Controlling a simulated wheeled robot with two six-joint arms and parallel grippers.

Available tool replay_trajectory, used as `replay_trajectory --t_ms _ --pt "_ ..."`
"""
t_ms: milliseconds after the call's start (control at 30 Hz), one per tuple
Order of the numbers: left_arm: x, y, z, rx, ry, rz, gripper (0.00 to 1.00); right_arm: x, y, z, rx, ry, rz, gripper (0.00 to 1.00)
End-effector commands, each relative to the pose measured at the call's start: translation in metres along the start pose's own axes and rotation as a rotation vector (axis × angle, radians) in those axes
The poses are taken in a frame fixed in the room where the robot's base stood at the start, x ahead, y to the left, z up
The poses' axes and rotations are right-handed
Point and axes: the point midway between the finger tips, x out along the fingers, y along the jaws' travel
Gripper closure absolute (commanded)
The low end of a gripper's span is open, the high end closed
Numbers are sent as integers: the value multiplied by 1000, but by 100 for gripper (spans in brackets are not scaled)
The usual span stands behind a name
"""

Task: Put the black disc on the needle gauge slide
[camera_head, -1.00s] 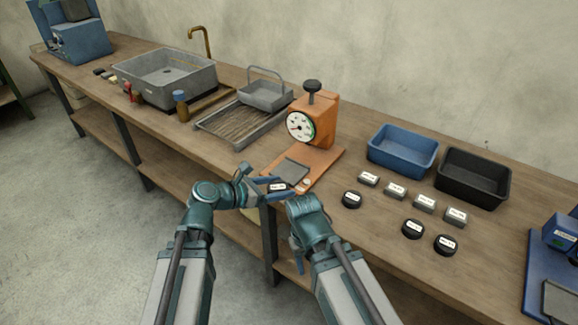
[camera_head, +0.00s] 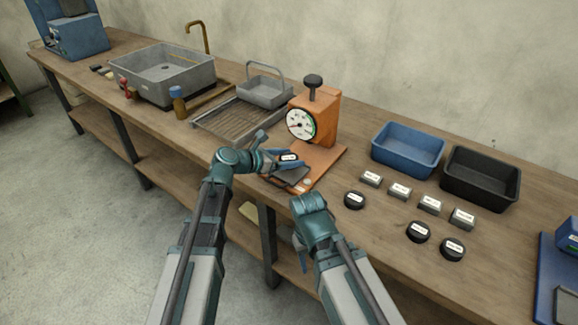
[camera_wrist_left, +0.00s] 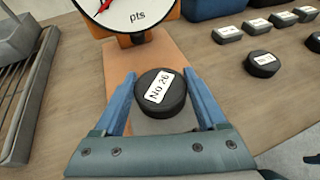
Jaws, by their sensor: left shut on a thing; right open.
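The black disc (camera_head: 289,157), labelled "No 26", is held between the blue fingers of my left gripper (camera_head: 284,162); it shows large in the left wrist view (camera_wrist_left: 160,104). The gripper is shut on it, label facing up, over the orange base of the needle gauge (camera_head: 325,120). The grey slide (camera_head: 293,177) lies at the front of that base, partly hidden under the gripper and disc. I cannot tell whether the disc touches it. My right gripper (camera_head: 300,254) is open and empty, low in front of the bench edge.
Several black discs (camera_head: 354,200) and grey labelled blocks (camera_head: 400,191) lie to the right of the gauge. A blue bin (camera_head: 407,165) and a black bin (camera_head: 480,195) stand behind them. A drain rack (camera_head: 225,125) and sink (camera_head: 185,82) are to the left.

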Motion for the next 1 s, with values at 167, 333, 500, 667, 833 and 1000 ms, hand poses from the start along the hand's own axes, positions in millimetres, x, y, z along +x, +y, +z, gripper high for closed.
replay_trajectory --t_ms 167,333,500,667,833,1000 --pt "12 -2 -24 -1 0 1 84 27 -3 -2 0 0 0 50" --pt "13 -3 -24 -1 0 2 84 27 -3 -2 0 0 0 50" --pt "13 -3 -24 -1 0 2 84 27 -3 -2 0 0 0 50" --pt "14 -3 -26 0 0 2 21 30 -3 -2 0 0 0 50" --pt "14 -3 -26 0 0 2 0 29 -3 -2 0 0 0 50" --pt "14 -3 -26 0 0 2 0 29 -3 -2 0 0 0 50"
